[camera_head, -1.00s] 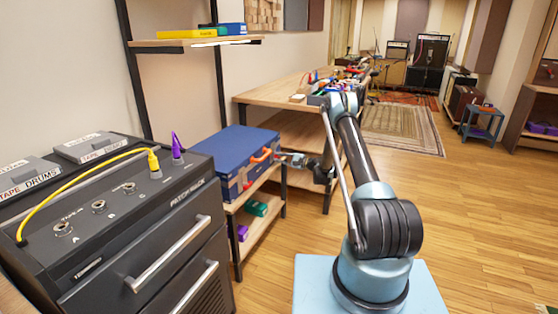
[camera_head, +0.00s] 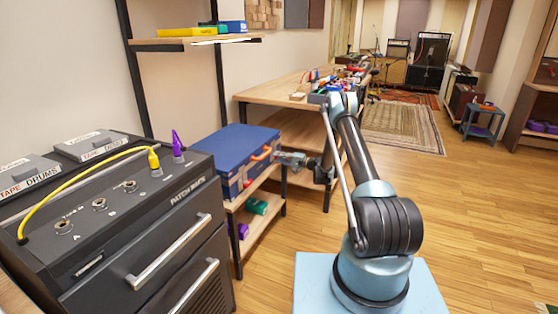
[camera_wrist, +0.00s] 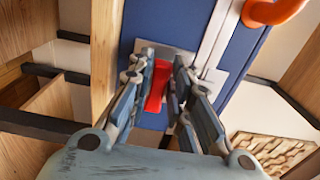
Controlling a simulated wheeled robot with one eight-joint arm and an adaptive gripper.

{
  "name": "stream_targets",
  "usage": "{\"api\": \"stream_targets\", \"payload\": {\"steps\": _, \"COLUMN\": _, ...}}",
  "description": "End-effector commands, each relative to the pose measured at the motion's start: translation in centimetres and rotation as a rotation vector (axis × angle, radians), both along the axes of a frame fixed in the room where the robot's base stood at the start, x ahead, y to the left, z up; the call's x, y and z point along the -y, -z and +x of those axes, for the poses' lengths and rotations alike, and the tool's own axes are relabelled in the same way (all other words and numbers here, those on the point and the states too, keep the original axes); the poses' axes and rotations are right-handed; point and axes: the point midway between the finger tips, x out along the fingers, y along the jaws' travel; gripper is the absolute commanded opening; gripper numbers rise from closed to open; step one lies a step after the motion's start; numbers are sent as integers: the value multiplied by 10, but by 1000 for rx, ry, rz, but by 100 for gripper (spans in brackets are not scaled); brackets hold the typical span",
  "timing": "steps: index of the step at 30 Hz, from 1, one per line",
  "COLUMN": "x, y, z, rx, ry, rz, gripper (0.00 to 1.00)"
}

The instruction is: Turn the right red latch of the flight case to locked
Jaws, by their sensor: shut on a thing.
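The blue flight case (camera_head: 232,147) lies on the shelf unit's top, its front facing the aisle. Its orange handle (camera_head: 262,154) is on the front and shows at the top right of the wrist view (camera_wrist: 274,10). A red latch (camera_wrist: 158,86) sits on a metal plate on the case in the wrist view, lying nearly lengthwise between my fingers. My gripper (camera_wrist: 163,62) is shut on this latch. In the head view my gripper (camera_head: 279,158) is at the right end of the case front and hides that latch. Another small red latch (camera_head: 247,183) shows left of the handle.
A dark patch rack (camera_head: 150,225) with drawer handles stands at the near left. A wooden workbench (camera_head: 265,88) with small items is behind the case. Green and purple objects (camera_head: 257,207) lie on the lower shelf. The floor to the right is open.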

Motion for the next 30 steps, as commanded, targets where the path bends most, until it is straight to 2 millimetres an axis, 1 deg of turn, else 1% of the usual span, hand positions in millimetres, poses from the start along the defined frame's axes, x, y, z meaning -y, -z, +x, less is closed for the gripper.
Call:
{"api": "stream_targets", "payload": {"steps": 1, "x": 1, "y": 2, "z": -1, "rx": 3, "ry": -1, "rz": -5, "gripper": 0}}
{"api": "stream_targets", "payload": {"steps": 12, "x": 0, "y": 3, "z": -1, "rx": 6, "ry": -2, "rz": -7, "gripper": 0}}
{"api": "stream_targets", "payload": {"steps": 13, "x": 0, "y": 3, "z": -1, "rx": 6, "ry": -2, "rz": -7, "gripper": 23}}
{"api": "stream_targets", "payload": {"steps": 15, "x": 0, "y": 3, "z": -1, "rx": 6, "ry": -2, "rz": -7, "gripper": 36}}
{"api": "stream_targets", "payload": {"steps": 25, "x": 0, "y": 1, "z": -1, "rx": 6, "ry": -1, "rz": -4, "gripper": 36}}
{"api": "stream_targets", "payload": {"steps": 28, "x": 6, "y": 1, "z": -2, "rx": 5, "ry": -1, "rz": -4, "gripper": 36}}
{"api": "stream_targets", "payload": {"steps": 30, "x": 13, "y": 1, "z": -5, "rx": 5, "ry": 0, "rz": -4, "gripper": 36}}
